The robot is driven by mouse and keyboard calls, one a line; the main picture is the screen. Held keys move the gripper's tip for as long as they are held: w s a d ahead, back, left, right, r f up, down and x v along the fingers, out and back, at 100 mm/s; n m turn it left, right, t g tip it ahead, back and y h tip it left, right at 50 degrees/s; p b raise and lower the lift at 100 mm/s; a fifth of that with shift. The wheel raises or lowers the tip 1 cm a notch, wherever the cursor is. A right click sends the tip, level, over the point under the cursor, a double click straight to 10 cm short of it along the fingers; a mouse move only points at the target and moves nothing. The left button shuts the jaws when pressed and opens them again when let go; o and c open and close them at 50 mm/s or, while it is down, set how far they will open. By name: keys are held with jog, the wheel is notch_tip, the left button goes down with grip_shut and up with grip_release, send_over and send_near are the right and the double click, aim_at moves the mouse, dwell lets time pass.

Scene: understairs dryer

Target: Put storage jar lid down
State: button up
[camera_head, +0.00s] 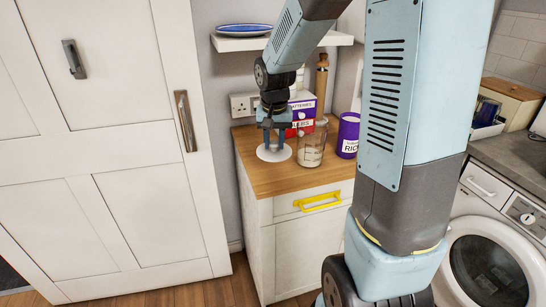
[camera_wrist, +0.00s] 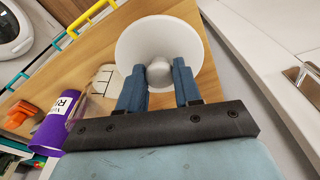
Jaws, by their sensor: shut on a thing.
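The white round storage jar lid (camera_head: 274,154) is low over the left part of the wooden counter top (camera_head: 270,181). I cannot tell whether it touches the wood. My gripper (camera_head: 271,142) points down over it. In the wrist view my gripper (camera_wrist: 158,72) has its two blue fingers shut on the lid's round knob, and the lid (camera_wrist: 135,42) spreads out beyond them, over the wood. The clear glass storage jar (camera_head: 311,150) stands open just right of the lid, with pale contents. The fingers hide part of the lid.
A purple rice canister (camera_head: 348,135) stands right of the glass jar. Red and purple boxes (camera_head: 306,112) and a wooden mill (camera_head: 321,82) stand behind. A shelf with a blue plate (camera_head: 244,29) hangs above. The counter's front strip is clear above the yellow-handled drawer (camera_head: 318,201).

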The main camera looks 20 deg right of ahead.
jog(key=w+f, duration=0.4)
jog(key=f, duration=0.1)
jog(key=shift+w+f, duration=0.3)
jog(key=shift+f, duration=0.05)
jog(key=shift+w+f, duration=0.1)
jog(key=shift+f, duration=1.5)
jog(key=o, duration=1)
jog(key=shift+f, duration=0.1)
